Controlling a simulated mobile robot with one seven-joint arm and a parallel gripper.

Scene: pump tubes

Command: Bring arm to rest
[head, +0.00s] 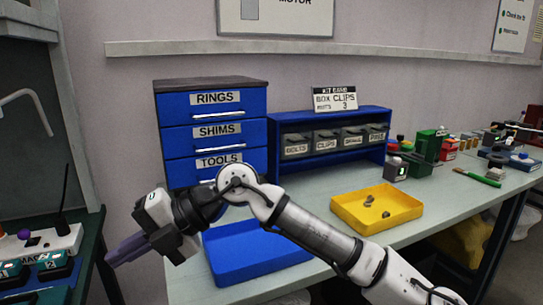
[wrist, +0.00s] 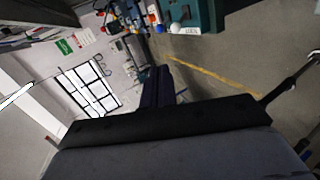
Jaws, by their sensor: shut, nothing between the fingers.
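My gripper (head: 122,252) shows in the head view at the left, at the end of my white and grey arm. Its dark purple fingers are together, point to the left and hold nothing. It hangs in the gap between the main workbench and the green bench at left. In the wrist view the shut fingers (wrist: 156,86) stick out past the dark gripper body, with the room tilted behind them.
A blue tray (head: 222,281) lies under my arm on the workbench (head: 437,208). A yellow tray (head: 345,217) with small dark parts stands to the right. A blue drawer cabinet (head: 174,140) and a blue bin shelf (head: 322,118) stand behind.

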